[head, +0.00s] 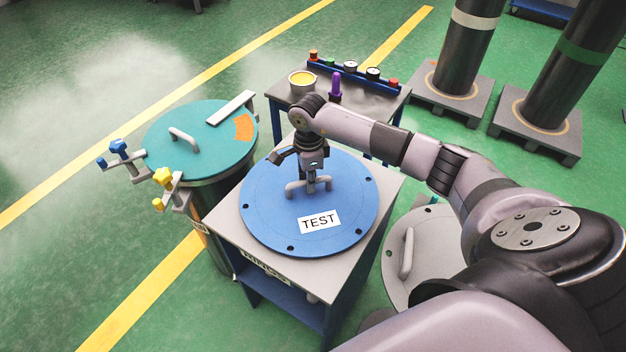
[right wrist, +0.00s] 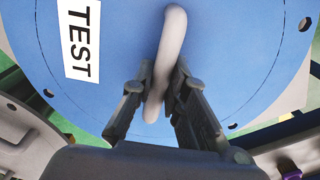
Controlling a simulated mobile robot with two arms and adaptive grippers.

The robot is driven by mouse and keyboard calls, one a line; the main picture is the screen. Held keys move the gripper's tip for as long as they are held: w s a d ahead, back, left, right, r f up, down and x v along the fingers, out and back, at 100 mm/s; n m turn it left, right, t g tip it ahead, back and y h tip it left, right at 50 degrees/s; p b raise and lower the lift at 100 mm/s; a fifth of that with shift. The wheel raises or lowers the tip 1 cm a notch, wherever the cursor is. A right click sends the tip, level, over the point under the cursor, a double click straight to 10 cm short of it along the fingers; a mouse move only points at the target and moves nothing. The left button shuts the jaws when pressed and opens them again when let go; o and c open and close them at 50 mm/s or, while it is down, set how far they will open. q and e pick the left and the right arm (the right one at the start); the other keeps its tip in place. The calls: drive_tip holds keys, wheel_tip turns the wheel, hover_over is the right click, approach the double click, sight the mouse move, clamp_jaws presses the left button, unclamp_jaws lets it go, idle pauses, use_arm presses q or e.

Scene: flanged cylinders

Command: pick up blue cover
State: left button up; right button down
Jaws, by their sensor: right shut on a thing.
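The blue cover (head: 345,230) is a flat round disc with several bolt holes, a grey handle and a white TEST label. It lies on a grey-topped stand in the middle of the head view. In the right wrist view the blue cover (right wrist: 215,75) fills most of the picture, with its handle (right wrist: 168,60) running up from between the fingers. My right gripper (head: 312,185) points down at the handle. In the right wrist view the right gripper (right wrist: 155,90) is shut on the handle, one finger on each side. My left gripper is not in view.
A teal-lidded cylinder (head: 205,150) with yellow and blue clamps stands left of the stand (head: 385,185). A small table (head: 310,105) behind holds a yellow-topped can, a purple item and a row of small parts. A grey cover (head: 425,235) lies to the right, partly behind my arm.

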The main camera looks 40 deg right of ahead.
drive_tip(key=shift+w+r, duration=0.2)
drive_tip(key=shift+r, duration=0.25)
drive_tip(key=shift+r+p, duration=1.15)
drive_tip(key=shift+r, duration=0.55)
